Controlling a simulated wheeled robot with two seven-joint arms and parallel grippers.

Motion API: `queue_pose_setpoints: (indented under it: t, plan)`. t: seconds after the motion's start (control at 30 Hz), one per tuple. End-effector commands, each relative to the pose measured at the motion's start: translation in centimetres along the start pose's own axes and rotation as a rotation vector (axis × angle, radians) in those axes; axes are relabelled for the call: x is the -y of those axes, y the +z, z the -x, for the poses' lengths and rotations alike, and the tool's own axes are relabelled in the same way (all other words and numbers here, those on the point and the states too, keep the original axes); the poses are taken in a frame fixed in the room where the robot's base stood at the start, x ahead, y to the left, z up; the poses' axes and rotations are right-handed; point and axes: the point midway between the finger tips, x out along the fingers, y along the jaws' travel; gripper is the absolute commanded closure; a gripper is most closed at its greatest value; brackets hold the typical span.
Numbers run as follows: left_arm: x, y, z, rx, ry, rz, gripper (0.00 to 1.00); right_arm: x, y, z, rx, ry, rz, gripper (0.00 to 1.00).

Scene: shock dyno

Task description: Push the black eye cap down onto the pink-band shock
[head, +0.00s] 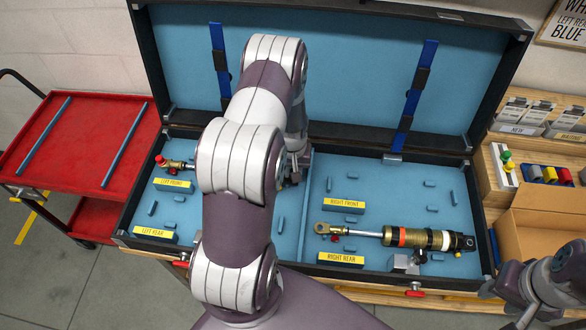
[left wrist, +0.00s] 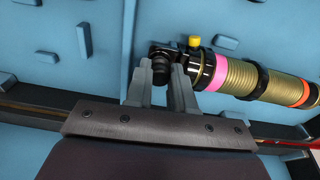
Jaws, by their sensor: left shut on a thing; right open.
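The pink-band shock (left wrist: 240,78) lies in the blue foam of the case, with a yellow knob near its black eye end. In the head view my left arm hides most of it. My left gripper (left wrist: 162,82) is shut on the black eye cap (left wrist: 161,71), right at the shock's eye end. The cap is partly hidden between the fingers, and I cannot tell how far it sits on the eye. The left gripper (head: 293,176) is largely hidden in the head view. My right gripper (head: 506,305) is open and empty at the lower right, outside the case.
An orange-band shock (head: 415,238) lies in the case's right half near the RIGHT REAR label (head: 341,259). The case lid (head: 320,70) stands open behind. A red cart (head: 85,140) is at left; a wooden bench with small boxes (head: 520,115) is at right.

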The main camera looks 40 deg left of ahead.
Motion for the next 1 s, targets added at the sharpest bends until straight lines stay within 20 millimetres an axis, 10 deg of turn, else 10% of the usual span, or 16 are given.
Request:
queue_pose_setpoints:
  t: [1.0]
  plan:
    - [0.0, 0.0, -1.1, 0.000, 0.000, 0.000, 1.00, 0.0, 0.1, -0.8, 0.000, 0.000, 0.000, 0.57]
